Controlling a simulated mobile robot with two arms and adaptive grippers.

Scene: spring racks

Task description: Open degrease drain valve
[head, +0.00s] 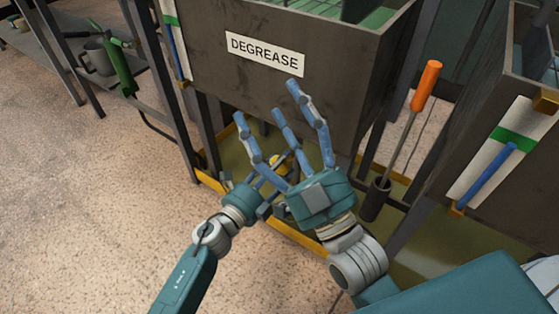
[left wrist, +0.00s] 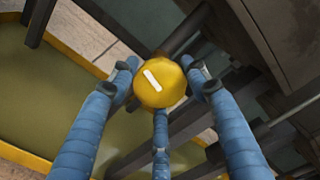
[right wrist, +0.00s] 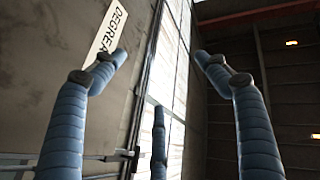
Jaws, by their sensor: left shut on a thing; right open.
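The degrease tank (head: 210,65) is a dark grey metal tank with a white DEGREASE label (head: 265,54). The drain valve has a round yellow knob with a white bar mark (left wrist: 160,82), under the tank. In the head view the yellow knob (head: 283,161) shows partly behind my right gripper's fingers. My left gripper (left wrist: 163,85) has its blue fingers closed around the knob. In the head view my left gripper (head: 268,175) is low, beside the right hand and partly hidden. My right gripper (head: 303,128) is open and empty, fingers spread upward before the tank; the label also shows in the right wrist view (right wrist: 108,32).
A yellow-rimmed drip tray (head: 292,238) lies beneath the tank. An orange-handled tool (head: 426,86) stands in a dark holder (head: 374,200) to the right. A second tank (head: 470,130) stands at the far right.

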